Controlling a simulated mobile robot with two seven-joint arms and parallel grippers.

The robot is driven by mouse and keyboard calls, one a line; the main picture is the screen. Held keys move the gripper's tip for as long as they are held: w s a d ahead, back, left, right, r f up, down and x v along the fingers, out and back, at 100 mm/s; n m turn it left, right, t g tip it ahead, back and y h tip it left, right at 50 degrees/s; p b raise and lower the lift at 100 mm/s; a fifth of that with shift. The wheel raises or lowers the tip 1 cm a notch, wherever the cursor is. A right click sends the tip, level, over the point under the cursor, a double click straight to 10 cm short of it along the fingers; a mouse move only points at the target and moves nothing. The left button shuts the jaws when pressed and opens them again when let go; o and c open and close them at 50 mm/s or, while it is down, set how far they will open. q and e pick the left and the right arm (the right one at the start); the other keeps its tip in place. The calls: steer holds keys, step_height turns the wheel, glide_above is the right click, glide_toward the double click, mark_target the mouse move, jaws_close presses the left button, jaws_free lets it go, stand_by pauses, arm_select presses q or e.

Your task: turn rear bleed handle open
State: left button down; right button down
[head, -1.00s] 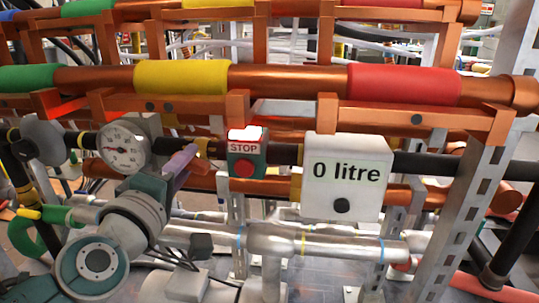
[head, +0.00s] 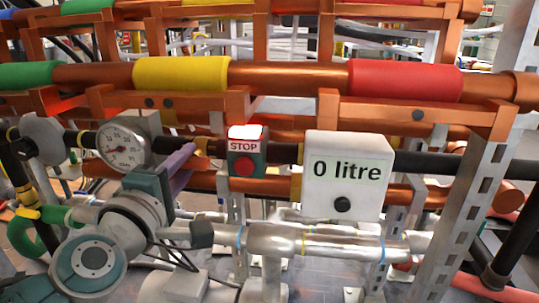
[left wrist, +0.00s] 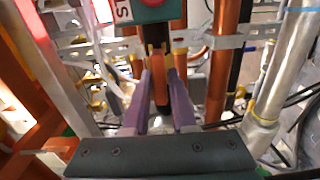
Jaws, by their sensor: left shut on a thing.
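My left gripper (head: 186,160) reaches in from the lower left in the head view, with its purple fingers just left of and below the STOP box. In the left wrist view the two purple fingers of my left gripper (left wrist: 162,98) stand on either side of an orange-brown bar with a rounded end, which appears to be the bleed handle (left wrist: 160,92). The gripper is shut on it. Black and yellow pipe parts show just beyond the bar. My right gripper is in neither view.
The STOP box (head: 245,153) is close to the right of the fingers. A white "0 litre" box (head: 347,175) stands further right. A round gauge (head: 120,146) is left of the gripper. Copper pipes with coloured sleeves run above, silver pipes (head: 330,243) below.

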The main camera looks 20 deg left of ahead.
arm_select(q)
steer(key=c, duration=0.8)
jaws_free()
steer(key=p+v, duration=0.1)
steer(key=v, duration=0.9)
steer(key=shift+p, duration=0.3)
